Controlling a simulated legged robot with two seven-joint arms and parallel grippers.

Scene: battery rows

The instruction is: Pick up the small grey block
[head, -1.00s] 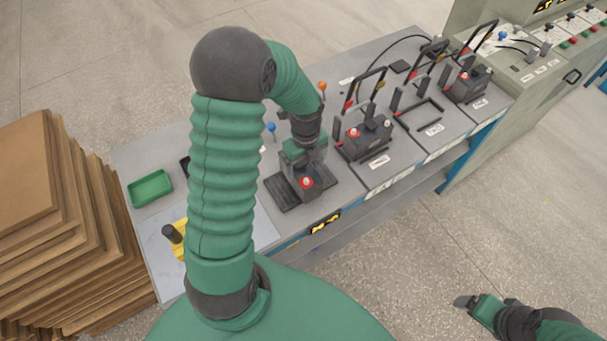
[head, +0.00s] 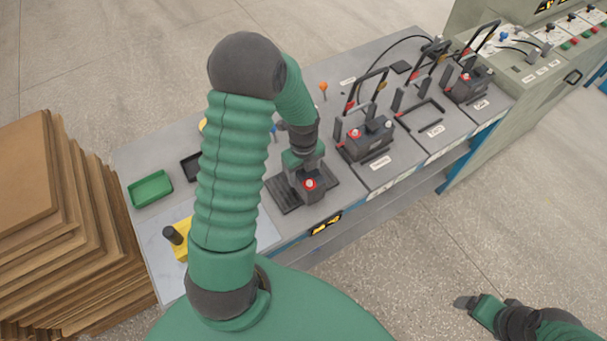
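A small dark grey block (head: 311,194) with a red-ringed white knob on top sits on a black ribbed mat (head: 286,198) near the front edge of the bench. My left gripper (head: 303,176) is lowered right at the far side of this block. Its fingers are hidden by its own body and the block, so I cannot tell whether they hold it. My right gripper (head: 466,301) is low at the bottom right, over the floor and away from the bench. Its opening is too small to make out.
A larger dark battery (head: 368,140) and an empty dark frame (head: 421,113) stand right of the mat, with upright handles. A green tray (head: 150,188), a black tray (head: 190,166) and a yellow tool (head: 180,243) lie left. Stacked brown boards (head: 60,230) stand beside the bench.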

